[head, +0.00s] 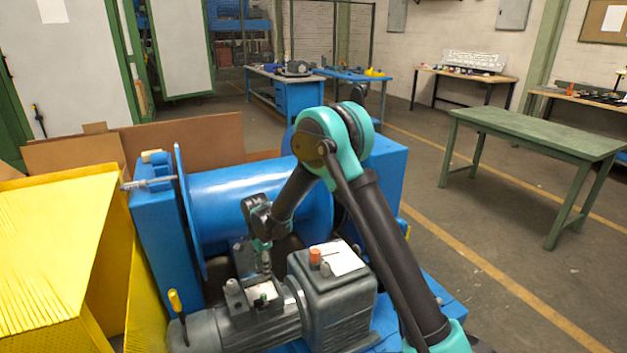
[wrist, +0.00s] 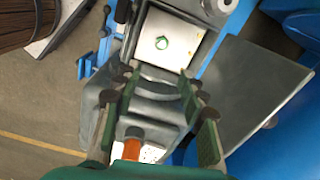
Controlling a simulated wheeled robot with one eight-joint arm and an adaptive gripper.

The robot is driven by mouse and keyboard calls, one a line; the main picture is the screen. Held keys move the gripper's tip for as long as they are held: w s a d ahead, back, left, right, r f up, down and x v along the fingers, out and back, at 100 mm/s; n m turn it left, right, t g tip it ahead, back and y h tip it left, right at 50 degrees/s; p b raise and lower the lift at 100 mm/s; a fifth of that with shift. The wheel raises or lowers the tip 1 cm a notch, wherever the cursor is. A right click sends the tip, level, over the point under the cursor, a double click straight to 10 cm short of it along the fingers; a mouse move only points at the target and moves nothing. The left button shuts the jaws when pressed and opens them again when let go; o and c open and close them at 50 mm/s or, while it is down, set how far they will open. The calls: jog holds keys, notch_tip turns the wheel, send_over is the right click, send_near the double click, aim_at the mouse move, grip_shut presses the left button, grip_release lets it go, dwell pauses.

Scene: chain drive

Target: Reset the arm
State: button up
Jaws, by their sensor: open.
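My gripper (head: 265,262) points down above the grey motor (head: 255,322) in the head view. In the wrist view my gripper (wrist: 156,78) has its two dark green fingers spread apart, with nothing held between them. Just beyond the fingertips is an open box on the motor with a pale inside (wrist: 178,30). From these views I cannot tell whether the fingers touch the motor.
The blue drum (head: 235,200) stands close behind my gripper. A grey gearbox (head: 335,300) with an orange cap (head: 315,256) sits just right of it. A yellow-handled tool (head: 175,302) stands upright at left, near yellow panels (head: 50,250). Open floor lies before the green table (head: 540,130).

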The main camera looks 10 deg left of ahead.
jog(key=s+d+r+n+t, duration=0.1)
jog(key=d+r, duration=0.3)
jog(key=d, duration=0.5)
jog(key=s+d+r+n, duration=0.1)
jog(key=d+r+n, duration=0.1)
jog(key=d+r, duration=0.45)
jog(key=d+r+n+t, duration=0.1)
jog(key=d+r, duration=0.1)
jog(key=d, duration=0.8)
jog(key=s+d+n+t, duration=0.2)
jog(key=s+d+n, duration=0.3)
jog(key=s+d, duration=1.2)
jog(key=shift+s+d+r+n, duration=0.15)
jog(key=shift+s+d+n, duration=0.2)
jog(key=shift+d, duration=0.8)
jog(key=shift+w, duration=0.15)
jog(key=shift+c, duration=0.6)
